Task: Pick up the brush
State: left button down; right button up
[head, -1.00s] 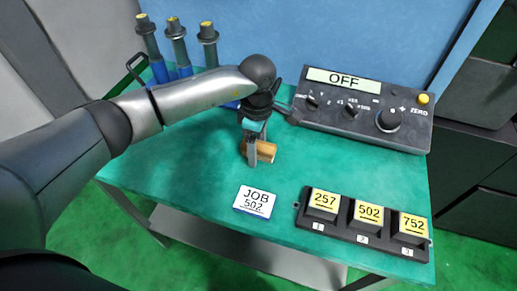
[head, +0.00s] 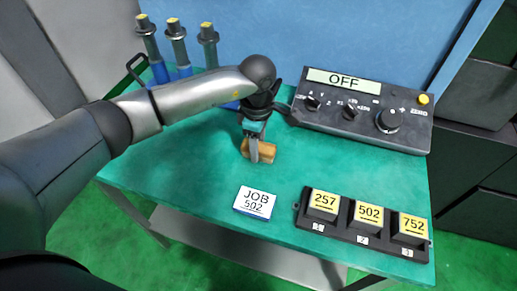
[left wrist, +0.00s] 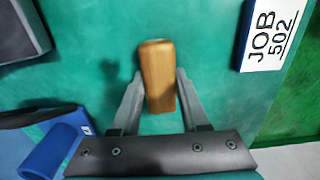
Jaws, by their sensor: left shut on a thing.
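The brush shows as a brown wooden block (head: 263,151) on the green table, below my left gripper (head: 255,155). In the left wrist view the brush (left wrist: 158,75) lies lengthwise between the two grey fingers of my left gripper (left wrist: 160,90), which are shut on its near part. Its far end sticks out past the fingertips. Any bristles are hidden from both views. I cannot tell whether the brush touches the table. My right gripper is not in view.
A control box (head: 362,112) reading OFF stands behind on the right. A JOB 502 card (head: 255,201) lies in front. A black holder (head: 300,222) carries blocks marked 257, 502 and 752. Three capped cylinders (head: 178,45) stand at the back left. The table's middle is clear.

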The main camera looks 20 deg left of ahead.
pick_arm(q)
jog(key=shift+r, duration=0.1)
notch_tip(320, 180, up, 20)
jog(key=p, duration=0.1)
jog(key=shift+p, duration=0.4)
